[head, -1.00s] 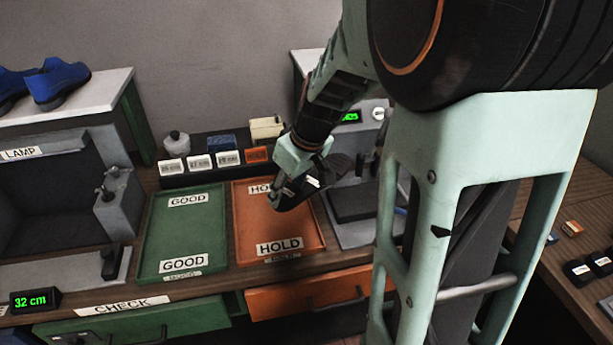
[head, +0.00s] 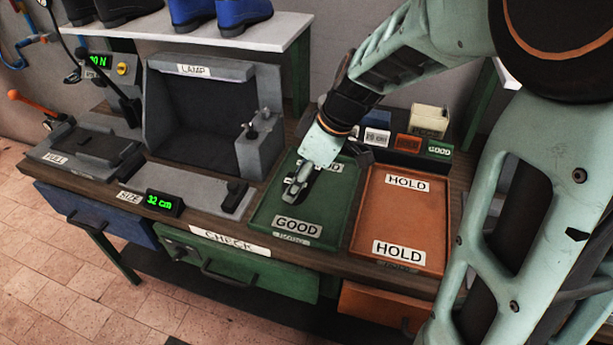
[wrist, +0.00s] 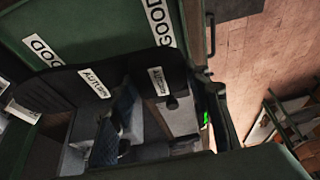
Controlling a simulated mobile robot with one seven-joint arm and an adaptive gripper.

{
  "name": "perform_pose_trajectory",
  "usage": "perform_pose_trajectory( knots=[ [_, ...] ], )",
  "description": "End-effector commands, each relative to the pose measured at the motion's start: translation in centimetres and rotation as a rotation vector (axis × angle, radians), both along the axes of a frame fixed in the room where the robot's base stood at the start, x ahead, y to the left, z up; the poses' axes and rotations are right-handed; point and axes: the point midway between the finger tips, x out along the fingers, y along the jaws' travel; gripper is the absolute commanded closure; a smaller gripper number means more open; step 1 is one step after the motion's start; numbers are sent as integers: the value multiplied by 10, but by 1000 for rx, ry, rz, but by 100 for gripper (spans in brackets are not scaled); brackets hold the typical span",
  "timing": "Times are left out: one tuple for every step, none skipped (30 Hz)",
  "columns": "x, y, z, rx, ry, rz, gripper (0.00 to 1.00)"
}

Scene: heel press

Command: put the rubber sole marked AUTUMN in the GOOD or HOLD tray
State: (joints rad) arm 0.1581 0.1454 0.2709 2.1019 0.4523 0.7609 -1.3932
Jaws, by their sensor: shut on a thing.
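My gripper (head: 297,190) is over the green GOOD tray (head: 262,226) and shut on the black rubber sole (wrist: 130,68). In the wrist view the sole carries white AUTUMN labels and lies across the jaws, with the green tray (wrist: 85,28) behind it. In the head view my gripper and wrist hide much of the sole. I cannot tell whether the sole touches the tray floor. The orange HOLD tray (head: 398,222) is just to the right and looks empty.
A grey LAMP booth (head: 200,120) and a size gauge reading 32 cm (head: 163,203) stand left of the trays. A row of small labelled blocks (head: 407,143) is behind them. Blue shoes (head: 243,14) sit on a shelf above.

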Motion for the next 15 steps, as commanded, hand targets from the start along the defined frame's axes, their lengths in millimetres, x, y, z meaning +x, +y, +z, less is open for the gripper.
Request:
perform_pose_trajectory(
  knots=[
    [0,0,-3,0,0,0,89],
    [0,0,-5,0,0,0,89],
    [0,0,-7,0,-1,-1,89],
    [0,0,-10,0,-1,-1,89],
    [0,0,-12,0,-1,-1,89],
    [0,0,-16,0,0,-2,89],
    [0,0,-19,0,1,-2,89],
    [0,0,-22,0,1,-2,89],
    [0,0,-27,0,1,-3,89],
    [0,0,-30,0,1,-3,89],
    [0,0,-34,0,1,-3,89],
    [0,0,-39,-1,1,-3,89],
    [0,0,-42,-1,1,-3,89],
    [0,0,-46,-1,1,-2,89],
    [0,0,-51,-1,1,-2,89]
  ],
)
